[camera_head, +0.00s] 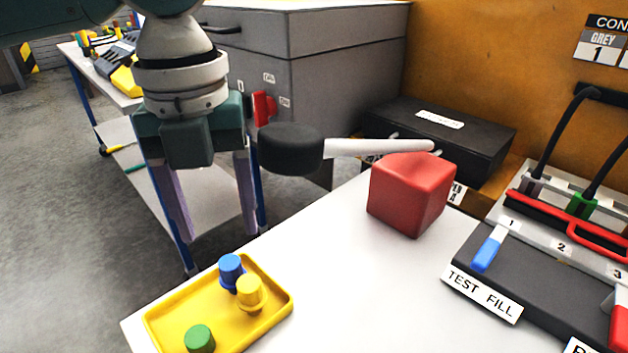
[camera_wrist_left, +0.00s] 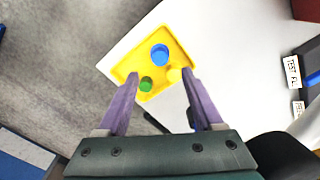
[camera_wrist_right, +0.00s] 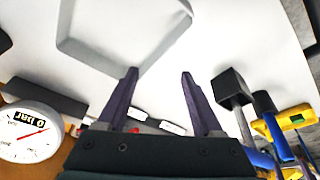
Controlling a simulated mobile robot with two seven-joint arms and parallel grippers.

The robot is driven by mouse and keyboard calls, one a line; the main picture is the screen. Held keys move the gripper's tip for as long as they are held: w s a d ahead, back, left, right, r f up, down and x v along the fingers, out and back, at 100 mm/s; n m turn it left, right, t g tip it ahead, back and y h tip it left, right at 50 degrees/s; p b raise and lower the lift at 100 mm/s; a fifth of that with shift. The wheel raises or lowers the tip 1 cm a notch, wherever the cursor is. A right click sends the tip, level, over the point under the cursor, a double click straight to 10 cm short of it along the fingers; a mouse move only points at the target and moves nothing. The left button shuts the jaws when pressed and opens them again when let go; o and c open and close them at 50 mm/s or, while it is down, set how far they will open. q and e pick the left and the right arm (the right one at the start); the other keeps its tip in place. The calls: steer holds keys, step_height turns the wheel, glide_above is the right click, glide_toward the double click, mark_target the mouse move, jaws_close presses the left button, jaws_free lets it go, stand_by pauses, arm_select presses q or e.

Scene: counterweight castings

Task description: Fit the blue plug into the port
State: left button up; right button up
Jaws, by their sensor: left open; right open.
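The blue plug (camera_head: 231,270) stands in a yellow tray (camera_head: 282,308) at the near left corner of the white table, beside a yellow plug (camera_head: 250,292) and a green plug (camera_head: 200,339). The left wrist view also shows the blue plug (camera_wrist_left: 159,54), ahead of the fingers. My left gripper (camera_head: 217,237) is open and empty, fingers pointing down, above and behind the tray in the head view. My right gripper (camera_wrist_right: 159,73) shows only in the right wrist view, open and empty over a pale surface. I cannot make out a port for the plug.
A black-headed mallet (camera_head: 290,149) with a white handle and a red block (camera_head: 410,194) are right of my left gripper. A TEST FILL panel (camera_head: 480,292) is at the right. The right wrist view shows a gauge (camera_wrist_right: 28,132) and hammer (camera_wrist_right: 231,88). The table's middle is clear.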

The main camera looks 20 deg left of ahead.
mark_target(229, 262)
arm_select(q)
step_height(229, 262, down, 7)
steer(key=shift+w+a+r, duration=0.1)
steer(key=shift+r, duration=0.1)
jaws_close()
stand_by(0.6)
